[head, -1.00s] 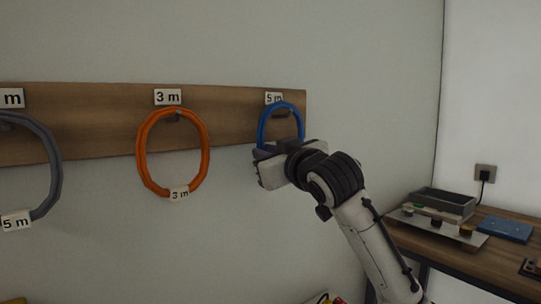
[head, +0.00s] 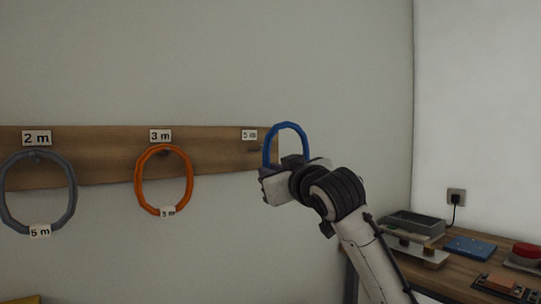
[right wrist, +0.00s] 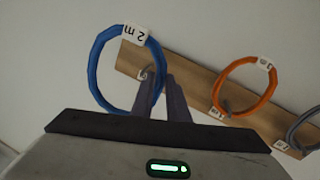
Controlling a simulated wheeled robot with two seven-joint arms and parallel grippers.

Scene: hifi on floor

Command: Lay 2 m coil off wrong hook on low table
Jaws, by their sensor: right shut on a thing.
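The blue coil (head: 288,127) is in my right gripper (head: 276,180), which is shut on its lower part. In the right wrist view the blue coil (right wrist: 93,70) carries a white "2 m" tag (right wrist: 135,34), and the gripper fingers (right wrist: 164,95) are at its side. In the head view the coil stands right of the hook (head: 254,150) under the "5 m" label (head: 249,134), apart from it. A grey coil (head: 70,190) tagged "5 m" hangs under the "2 m" label (head: 37,138). My left gripper is not in view.
An orange coil (head: 138,182) hangs under the "3 m" label on the wooden wall board (head: 100,150). At right a wooden table (head: 452,273) bears a grey tray (head: 415,224), a blue plate (head: 470,246) and a red button.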

